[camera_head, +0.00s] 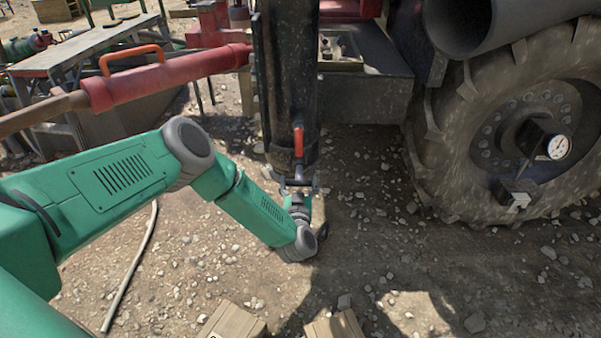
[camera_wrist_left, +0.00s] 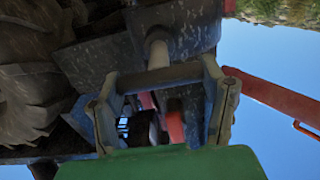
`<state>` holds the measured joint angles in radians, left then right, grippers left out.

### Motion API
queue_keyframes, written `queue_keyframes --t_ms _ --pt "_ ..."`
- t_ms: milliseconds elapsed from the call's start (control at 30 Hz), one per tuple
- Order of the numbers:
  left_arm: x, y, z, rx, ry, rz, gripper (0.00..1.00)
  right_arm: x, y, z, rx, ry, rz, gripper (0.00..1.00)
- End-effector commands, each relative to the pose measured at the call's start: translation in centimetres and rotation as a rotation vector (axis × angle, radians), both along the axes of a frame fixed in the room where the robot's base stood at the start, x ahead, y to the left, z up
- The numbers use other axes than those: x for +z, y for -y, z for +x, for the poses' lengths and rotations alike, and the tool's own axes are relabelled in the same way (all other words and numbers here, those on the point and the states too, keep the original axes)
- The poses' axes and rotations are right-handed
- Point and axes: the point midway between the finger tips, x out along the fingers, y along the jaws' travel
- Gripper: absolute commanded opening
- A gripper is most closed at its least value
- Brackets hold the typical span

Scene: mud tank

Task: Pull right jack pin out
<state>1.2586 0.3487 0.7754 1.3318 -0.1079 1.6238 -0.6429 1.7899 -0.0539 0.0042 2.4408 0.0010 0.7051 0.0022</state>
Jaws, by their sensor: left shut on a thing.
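The black jack leg (camera_head: 288,75) stands upright in the middle of the head view. A red-handled jack pin (camera_head: 299,142) shows on its lower front. My left gripper (camera_head: 298,184) is just below the red handle, at the bottom of the leg. In the left wrist view my left gripper (camera_wrist_left: 160,76) has a finger on each side of a grey rod (camera_wrist_left: 158,54) and a red part (camera_wrist_left: 175,126). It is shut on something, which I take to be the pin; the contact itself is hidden. My right gripper is not in view.
A large muddy tyre (camera_head: 510,120) with a gauge (camera_head: 558,147) stands to the right. A red bar with an orange handle (camera_head: 132,56) reaches the leg from the left. A workbench (camera_head: 85,48) is behind. Wooden blocks (camera_head: 232,322) lie on the gravel in front.

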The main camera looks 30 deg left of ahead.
Motion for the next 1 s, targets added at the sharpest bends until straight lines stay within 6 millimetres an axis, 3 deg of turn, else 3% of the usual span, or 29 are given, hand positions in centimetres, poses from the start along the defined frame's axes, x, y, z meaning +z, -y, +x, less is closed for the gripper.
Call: queue_keyframes --t_ms 33,267,300,333,733,1000 --pt "-0.2 0.7 -0.3 -0.012 -0.004 -0.004 0.13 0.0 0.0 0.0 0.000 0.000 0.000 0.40" --pt "-0.3 0.7 -0.4 -0.013 -0.005 -0.007 0.13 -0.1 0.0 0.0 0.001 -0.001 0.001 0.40" --pt "-0.3 0.7 -0.4 -0.012 -0.005 -0.006 0.75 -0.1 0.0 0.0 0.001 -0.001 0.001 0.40" --pt "-0.3 0.7 -0.4 -0.012 -0.005 -0.005 0.85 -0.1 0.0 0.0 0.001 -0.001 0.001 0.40" --pt "-0.2 0.9 -1.0 -0.009 -0.002 -0.003 0.85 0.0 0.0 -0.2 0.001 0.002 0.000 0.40" --pt "-0.3 3.4 -5.7 -0.013 -0.005 -0.005 0.85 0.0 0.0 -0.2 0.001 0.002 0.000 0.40"
